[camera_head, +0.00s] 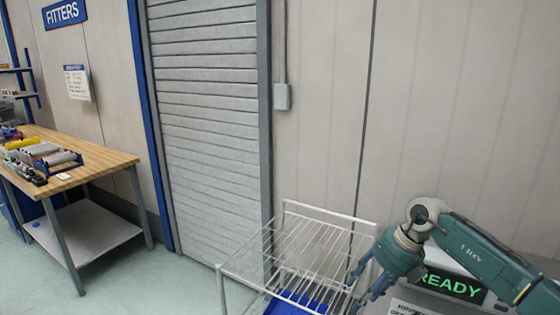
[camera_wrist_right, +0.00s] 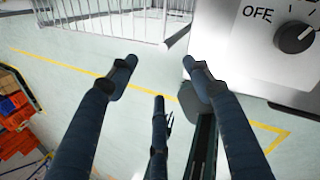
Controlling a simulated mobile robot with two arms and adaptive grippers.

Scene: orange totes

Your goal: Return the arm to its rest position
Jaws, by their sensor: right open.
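My right arm comes in from the right in the head view, in front of a grey machine. My right gripper (camera_head: 372,283) hangs down at the end of it, beside the white wire rack (camera_head: 330,212). In the right wrist view the fingers of the right gripper (camera_wrist_right: 160,85) are spread apart with nothing between them, over the pale floor. The fingertips partly overlap the rack in the head view; I cannot tell whether they touch it. My left gripper is in neither view.
A machine with a green "READY" display (camera_head: 452,284) stands at the right; a dial marked "OFF" (camera_wrist_right: 294,37) shows in the wrist view. Orange totes (camera_wrist_right: 14,108) are at that view's left. A wooden workbench (camera_head: 100,154) stands at the left. The floor (camera_head: 150,285) between is clear.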

